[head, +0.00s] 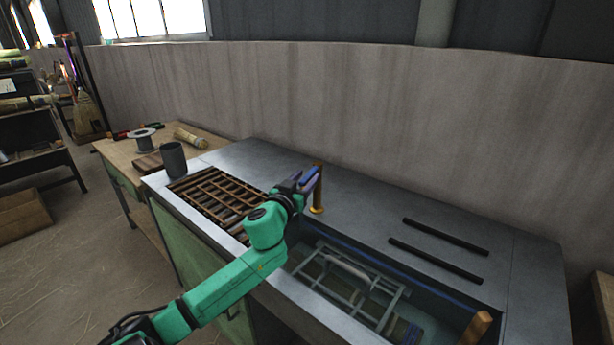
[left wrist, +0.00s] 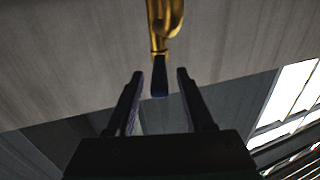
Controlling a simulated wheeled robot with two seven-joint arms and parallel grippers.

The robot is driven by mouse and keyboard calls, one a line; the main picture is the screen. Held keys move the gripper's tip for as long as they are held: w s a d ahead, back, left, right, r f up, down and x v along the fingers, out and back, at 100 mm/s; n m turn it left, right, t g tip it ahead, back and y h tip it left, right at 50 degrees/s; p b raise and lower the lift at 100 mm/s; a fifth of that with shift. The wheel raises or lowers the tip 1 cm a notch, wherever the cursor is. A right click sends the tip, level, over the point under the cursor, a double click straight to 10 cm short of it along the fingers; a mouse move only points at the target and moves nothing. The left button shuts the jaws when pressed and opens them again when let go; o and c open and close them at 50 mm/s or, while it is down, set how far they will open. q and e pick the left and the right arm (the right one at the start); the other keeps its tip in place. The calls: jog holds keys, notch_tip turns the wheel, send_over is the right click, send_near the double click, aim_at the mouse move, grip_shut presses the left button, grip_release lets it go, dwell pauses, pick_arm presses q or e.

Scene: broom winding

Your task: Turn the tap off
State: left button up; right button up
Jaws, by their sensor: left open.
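The brass tap (head: 317,192) stands on the grey counter (head: 365,205) behind the sink basin (head: 300,250). In the left wrist view, the brass tap (left wrist: 164,22) comes in from the top, with a dark lever (left wrist: 160,78) at its end. My left gripper (head: 306,181) is at the tap's upper part. In the left wrist view, my left gripper (left wrist: 160,74) is open, with the lever between its fingertips and a gap on each side. Whether water runs cannot be told. My right gripper is not in view.
A brown slatted rack (head: 215,192) and a dark grey cup (head: 173,159) are on the counter's left. Two black bars (head: 435,262) lie at the right. A wire rack (head: 350,280) is in the basin. A wooden piece (head: 476,328) sticks up at front right.

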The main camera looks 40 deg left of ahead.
pick_arm(q)
jog(key=shift+w+a, duration=0.15)
jog(key=shift+w, duration=0.35)
grip_shut()
dwell(1.1)
